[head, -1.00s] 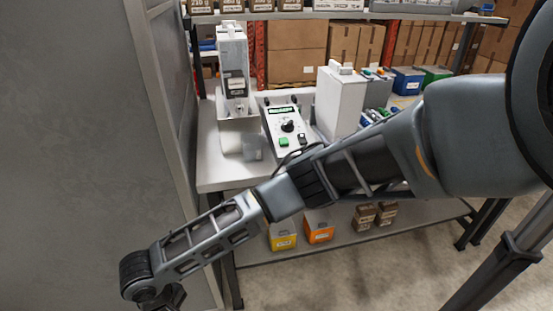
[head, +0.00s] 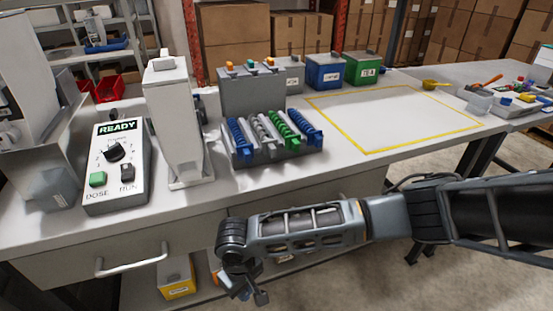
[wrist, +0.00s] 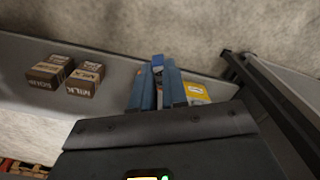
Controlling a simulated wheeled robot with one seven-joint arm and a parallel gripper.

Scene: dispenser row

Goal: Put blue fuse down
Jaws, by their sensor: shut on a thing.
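My gripper (head: 256,291) hangs low in front of the counter, below its front edge, in the head view. In the wrist view my gripper (wrist: 159,88) is shut on a small blue piece, which I take to be the blue fuse (wrist: 158,69); only a bit shows between the fingers. In the head view I cannot make out the fuse. The white counter (head: 300,185) has a bare area outlined in yellow (head: 395,150) on its right part.
A control box reading READY (head: 117,165), a white dispenser (head: 180,125) and a rack of coils (head: 275,155) stand on the counter. Blue (head: 324,75) and green (head: 362,72) bins stand behind. In the wrist view, brown boxes (wrist: 86,80) and a yellow box (wrist: 197,92) sit on the lower shelf.

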